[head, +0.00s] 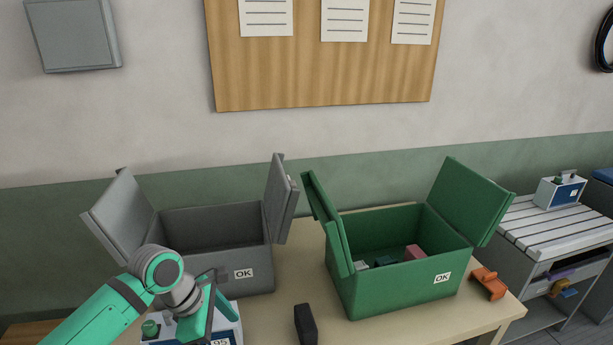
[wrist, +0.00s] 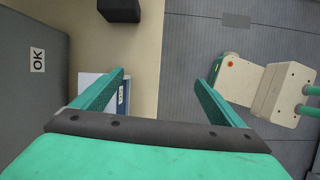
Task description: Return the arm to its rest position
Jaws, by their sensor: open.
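My gripper (wrist: 160,85) is open and empty in the wrist view, its two green fingers apart over the table's edge and the floor. In the head view my green arm reaches in from the bottom left, and my gripper (head: 213,310) is in front of the grey box, low over the near part of the table. The grey box (head: 255,275) stands with its flaps raised, and its visible inside looks empty. The green box (head: 400,290) stands to its right with flaps raised and several small items inside, among them a pink block (head: 415,252).
A black block (head: 306,324) lies on the table (head: 270,312) between the boxes. A white-and-blue box (head: 230,330) is partly hidden by my gripper. An orange bracket (head: 489,284) lies right of the green box. A slatted cart (head: 545,232) stands at the right.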

